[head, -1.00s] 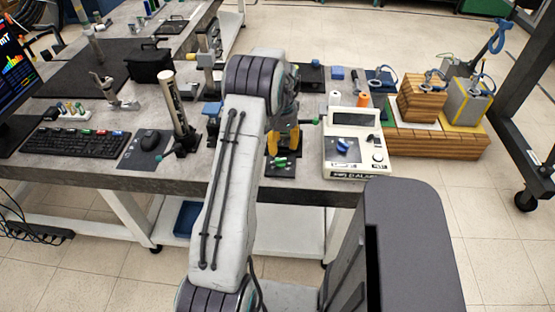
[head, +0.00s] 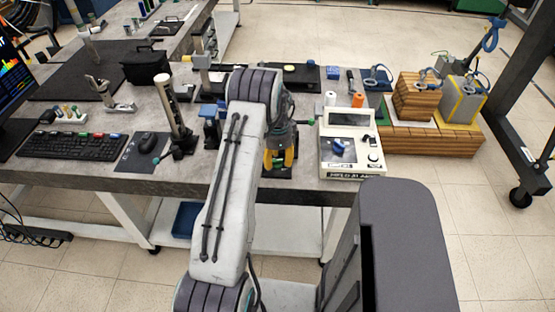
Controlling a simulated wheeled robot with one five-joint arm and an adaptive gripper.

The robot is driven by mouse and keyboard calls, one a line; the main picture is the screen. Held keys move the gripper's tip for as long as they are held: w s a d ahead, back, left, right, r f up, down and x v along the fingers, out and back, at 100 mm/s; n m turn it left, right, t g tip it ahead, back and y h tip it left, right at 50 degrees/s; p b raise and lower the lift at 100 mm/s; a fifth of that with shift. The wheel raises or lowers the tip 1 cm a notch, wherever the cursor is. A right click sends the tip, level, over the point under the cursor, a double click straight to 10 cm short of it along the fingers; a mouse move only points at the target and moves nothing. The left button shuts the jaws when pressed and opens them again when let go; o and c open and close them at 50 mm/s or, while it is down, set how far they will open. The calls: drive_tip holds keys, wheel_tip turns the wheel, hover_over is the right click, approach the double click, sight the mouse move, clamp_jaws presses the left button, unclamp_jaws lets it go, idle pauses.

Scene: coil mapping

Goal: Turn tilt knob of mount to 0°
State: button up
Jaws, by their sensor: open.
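My gripper (head: 279,159) points down at the front edge of the grey bench, its yellow fingers apart. Below and around the fingertips is a small mount on a black base (head: 279,173). My arm and fingers hide most of it. Its tilt knob and any angle mark cannot be made out. I cannot tell whether the fingers touch the knob.
A white balance-like device (head: 350,146) with a blue knob stands close on the right. A post on a dark stand (head: 173,115) and a black mouse (head: 148,142) are on the left. Wooden blocks with blue rings (head: 415,97) stand farther right.

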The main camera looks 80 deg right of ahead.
drive_tip(key=shift+f, duration=0.3)
drive_tip(key=shift+c, duration=0.4)
clamp_jaws()
